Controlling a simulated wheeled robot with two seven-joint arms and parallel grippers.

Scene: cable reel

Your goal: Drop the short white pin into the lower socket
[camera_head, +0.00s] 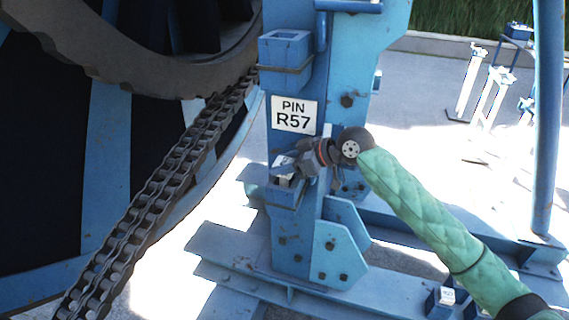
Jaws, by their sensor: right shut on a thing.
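The blue post carries a label reading "PIN R57" (295,115). The lower socket (286,197) is a small open blue box on the post below the label. My right gripper (287,168) is at the mouth of this socket, its arm coming in from the right in a green sleeve. It is shut on the short white pin (284,181), which shows as a small pale piece between and below the fingers. The pin's lower end is at or just inside the socket; I cannot tell how deep. My left gripper is not in view.
An upper blue socket (285,57) sits above the label. A large reel with a heavy chain (150,205) fills the left. A blue holder with a white-topped piece (446,297) stands at the lower right. White posts (470,82) stand at the back right.

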